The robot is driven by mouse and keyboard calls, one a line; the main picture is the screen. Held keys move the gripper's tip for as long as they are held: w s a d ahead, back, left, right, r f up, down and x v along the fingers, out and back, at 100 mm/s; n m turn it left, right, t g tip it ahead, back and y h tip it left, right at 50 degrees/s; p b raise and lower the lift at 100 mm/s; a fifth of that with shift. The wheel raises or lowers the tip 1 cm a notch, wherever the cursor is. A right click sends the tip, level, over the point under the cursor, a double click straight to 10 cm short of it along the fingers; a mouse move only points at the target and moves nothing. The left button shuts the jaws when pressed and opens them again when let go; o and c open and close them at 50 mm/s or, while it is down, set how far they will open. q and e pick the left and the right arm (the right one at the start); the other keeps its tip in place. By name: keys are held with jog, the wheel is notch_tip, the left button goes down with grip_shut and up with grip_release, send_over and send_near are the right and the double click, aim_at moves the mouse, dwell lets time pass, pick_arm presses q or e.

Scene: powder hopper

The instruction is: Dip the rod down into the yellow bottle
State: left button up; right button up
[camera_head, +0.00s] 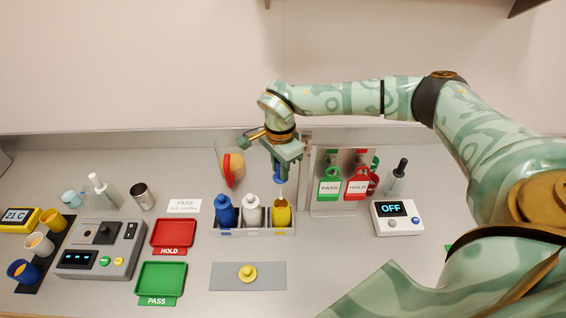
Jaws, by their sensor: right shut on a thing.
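The yellow bottle (282,217) stands at the right end of a grey rack (258,231), beside a white bottle (252,213) and a blue bottle (226,211). Its top looks open. My right gripper (282,165) is above the yellow bottle, shut on the blue-topped rod (281,178). The rod hangs roughly upright, and its lower end comes down at the bottle's mouth. I cannot tell whether the tip is inside. My left gripper is out of view.
A yellow cap (247,273) lies on a grey mat (272,283) in front of the rack. A red and tan object (231,168) stands behind. PASS and HOLD tags (357,184) hang at right, near a display box (397,222). Red (190,233) and green trays (181,279) lie left.

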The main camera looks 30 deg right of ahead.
aim_at(281, 199)
notch_tip(281, 199, down, 11)
jog(key=b, duration=0.6)
jog(key=shift+r, duration=0.15)
dwell(0.8)
